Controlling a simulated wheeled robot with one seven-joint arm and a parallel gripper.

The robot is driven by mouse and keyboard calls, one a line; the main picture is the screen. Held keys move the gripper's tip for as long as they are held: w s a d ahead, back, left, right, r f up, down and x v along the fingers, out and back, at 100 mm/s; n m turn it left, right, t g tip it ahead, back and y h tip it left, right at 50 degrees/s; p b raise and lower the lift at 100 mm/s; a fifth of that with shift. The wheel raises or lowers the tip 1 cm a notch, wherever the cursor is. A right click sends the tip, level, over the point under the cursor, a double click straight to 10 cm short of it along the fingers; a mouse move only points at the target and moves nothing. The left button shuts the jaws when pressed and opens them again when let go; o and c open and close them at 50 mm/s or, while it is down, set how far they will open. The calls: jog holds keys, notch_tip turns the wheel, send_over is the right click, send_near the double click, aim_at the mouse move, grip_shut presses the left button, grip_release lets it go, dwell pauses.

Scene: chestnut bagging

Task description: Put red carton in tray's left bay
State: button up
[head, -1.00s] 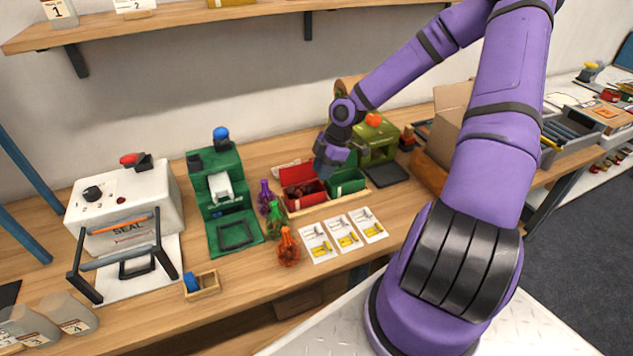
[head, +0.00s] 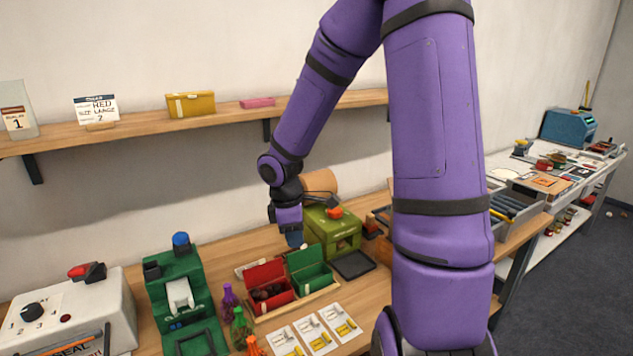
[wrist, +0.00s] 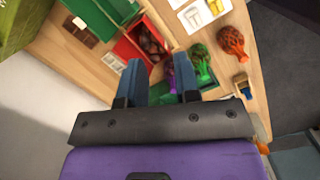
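The red carton (head: 272,296) stands upright with its lid raised and dark chestnuts inside. It sits in the left bay of the wooden tray (head: 303,303), beside the green carton (head: 316,281) on the right, which looks empty. In the wrist view the red carton (wrist: 126,48) shows just beyond my fingers, with chestnuts in it. My gripper (head: 296,243) is above and behind the cartons, pointing down, near the green carton's raised lid. In the wrist view my gripper's two fingers (wrist: 158,82) are apart with nothing between them.
An olive machine (head: 334,234) is close on the right, behind the tray. Picture cards (head: 317,335) lie in front. A shelf (head: 230,115) runs above the bench.

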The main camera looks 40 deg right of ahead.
jog(key=s+a+r+m+t, duration=0.3)
jog(key=s+a+r+m, duration=0.2)
jog(key=s+r, duration=0.4)
jog(key=s+a+r+m+t+y, duration=0.1)
jog(key=s+a+r+m+t, duration=0.2)
jog(key=s+r, duration=0.6)
notch_tip(320, 180, up, 5)
jog(key=shift+s+a+r+m, duration=0.1)
jog(key=shift+s+a+m, duration=0.25)
jog(key=shift+a+m, duration=0.8)
